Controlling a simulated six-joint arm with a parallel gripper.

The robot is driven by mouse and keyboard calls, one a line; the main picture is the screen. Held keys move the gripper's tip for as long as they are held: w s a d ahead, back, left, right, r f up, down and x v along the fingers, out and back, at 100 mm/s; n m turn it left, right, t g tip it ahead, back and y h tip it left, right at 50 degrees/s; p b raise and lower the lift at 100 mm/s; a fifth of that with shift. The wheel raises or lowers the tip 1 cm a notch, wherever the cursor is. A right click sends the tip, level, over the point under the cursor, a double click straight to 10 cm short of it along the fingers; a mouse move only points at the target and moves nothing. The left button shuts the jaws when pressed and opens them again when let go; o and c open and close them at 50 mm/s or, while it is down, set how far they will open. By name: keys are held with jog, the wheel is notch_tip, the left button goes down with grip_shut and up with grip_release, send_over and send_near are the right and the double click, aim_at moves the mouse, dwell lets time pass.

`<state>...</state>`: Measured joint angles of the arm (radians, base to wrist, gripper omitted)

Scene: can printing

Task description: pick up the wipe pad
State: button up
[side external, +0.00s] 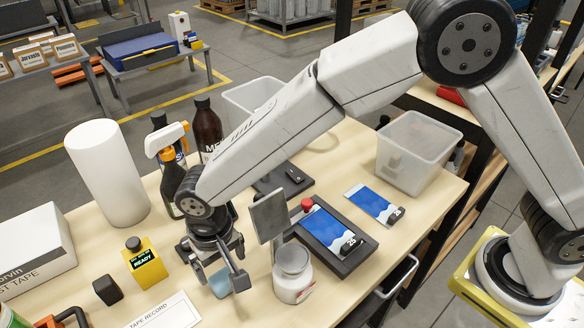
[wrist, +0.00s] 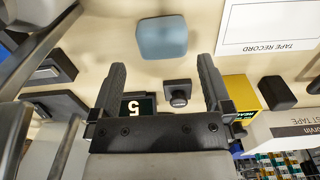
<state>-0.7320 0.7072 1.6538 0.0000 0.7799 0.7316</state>
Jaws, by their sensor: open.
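The wipe pad looks like a small blue-grey rounded square (side external: 219,285) lying flat on the light wooden table. In the wrist view the pad (wrist: 163,38) is whole and clear, a little beyond the fingertips. My gripper (side external: 221,270) points down low over the table, its fingers apart near the pad and partly covering it in the side view. In the wrist view my gripper (wrist: 162,64) shows two dark fingers spread wide with no pad between them. I cannot tell the exact height of the fingertips above the table.
A white jar (side external: 293,277) and an upright grey plate (side external: 269,215) stand close right of my gripper. The TAPE RECORD sheet (side external: 165,312) lies in front. Bottles (side external: 208,130) stand behind.

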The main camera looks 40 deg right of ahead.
aim_at(223, 278)
jog(key=shift+f, duration=0.15)
jog(key=shift+a+f, duration=0.2)
jog(key=shift+f, duration=2.25)
jog(key=c, duration=1)
jog(key=shift+r, duration=5)
